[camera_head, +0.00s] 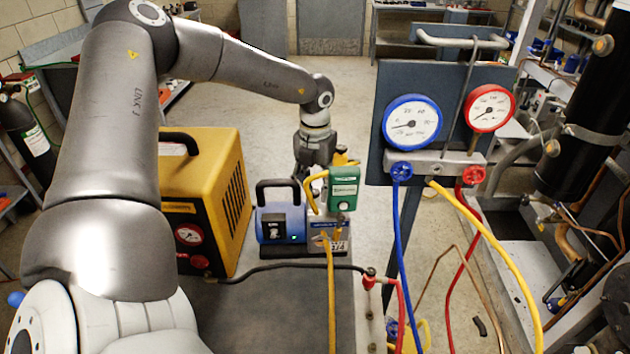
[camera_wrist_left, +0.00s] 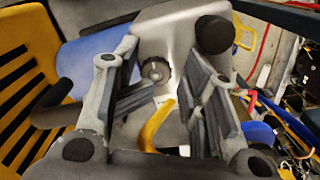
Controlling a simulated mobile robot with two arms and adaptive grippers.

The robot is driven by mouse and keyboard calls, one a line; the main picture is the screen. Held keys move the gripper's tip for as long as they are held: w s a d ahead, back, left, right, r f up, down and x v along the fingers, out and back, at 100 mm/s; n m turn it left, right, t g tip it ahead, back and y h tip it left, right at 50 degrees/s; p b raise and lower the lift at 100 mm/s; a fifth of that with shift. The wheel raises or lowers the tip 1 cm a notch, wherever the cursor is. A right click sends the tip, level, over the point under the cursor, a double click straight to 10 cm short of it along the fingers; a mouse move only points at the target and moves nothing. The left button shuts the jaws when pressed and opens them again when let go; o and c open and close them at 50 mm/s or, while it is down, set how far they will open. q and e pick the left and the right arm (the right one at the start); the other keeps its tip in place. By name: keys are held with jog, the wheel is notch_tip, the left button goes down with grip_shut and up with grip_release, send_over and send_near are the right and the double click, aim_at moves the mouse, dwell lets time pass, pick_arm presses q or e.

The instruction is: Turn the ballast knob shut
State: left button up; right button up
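The blue vacuum pump (camera_head: 283,222) stands on the dark bench top, with a black handle on top. My left gripper (camera_head: 312,172) points down over the pump's right part and hides some of it. In the left wrist view my left gripper (camera_wrist_left: 158,100) is open, one finger on each side. A small dark ridged knob (camera_wrist_left: 156,69), which looks like the ballast knob, sits on the pump's silver body (camera_wrist_left: 172,38) between the fingers. Neither finger visibly touches it. I cannot tell its turn position. My right gripper is not in view.
A yellow machine (camera_head: 205,200) stands left of the pump. A green gauge box (camera_head: 343,188) and yellow hose (camera_head: 331,290) are close on the right. A black cap (camera_wrist_left: 214,34) rises near the right finger. The gauge manifold (camera_head: 435,162) stands farther right.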

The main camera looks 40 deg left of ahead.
pick_arm(q)
jog(key=n+b, duration=0.1)
jog(key=b, duration=0.1)
jog(key=n+b, duration=0.1)
jog(key=b, duration=0.1)
jog(key=shift+s+f+n, duration=0.4)
jog(key=shift+r+n+b, duration=0.15)
jog(key=shift+n+b, duration=0.35)
jog(key=shift+b, duration=0.1)
jog(key=shift+a+r, duration=0.1)
jog(key=shift+w+r+b, duration=0.1)
jog(key=shift+b, duration=0.2)
jog(key=shift+r, duration=0.1)
